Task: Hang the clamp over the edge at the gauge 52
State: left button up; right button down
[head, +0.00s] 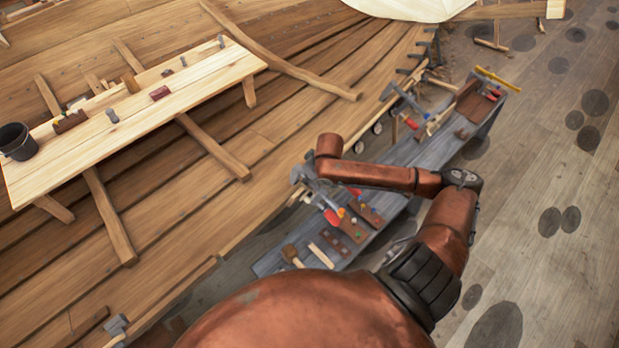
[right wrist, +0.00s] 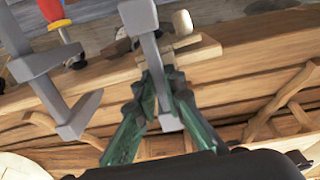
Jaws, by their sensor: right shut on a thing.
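My right gripper (head: 308,178) is over the near end of the grey bench in the head view, partly hidden by my own wrist. In the right wrist view, its green fingers (right wrist: 158,100) are shut on the grey metal bar of a clamp (right wrist: 150,50). A grey clamp jaw and bar (right wrist: 50,92) with a red handle (right wrist: 50,10) shows at left there; whether it belongs to the held clamp I cannot tell. A red handle (head: 331,216) shows below the gripper in the head view. I can read no gauge number 52. My left gripper is out of view.
The grey bench (head: 270,262) carries brown blocks, a mallet (head: 291,254) and tools. Another clamp (head: 403,98) is at the hull edge, near the bench's far part. The planked hull (head: 190,215) fills the left. A pale plank (head: 150,95) bears a dark bucket (head: 17,142). The floor at right is open.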

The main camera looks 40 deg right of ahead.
jog(key=shift+w+f, duration=0.15)
jog(key=shift+f, duration=0.05)
dwell(0.6)
jog(key=shift+p, duration=0.4)
jog(key=c, duration=1.9)
grip_release()
jog(key=shift+s+f, duration=0.15)
jog(key=shift+s, duration=0.05)
jog(key=shift+c, duration=0.2)
jog(key=shift+s, duration=0.1)
jog(key=v, duration=1.2)
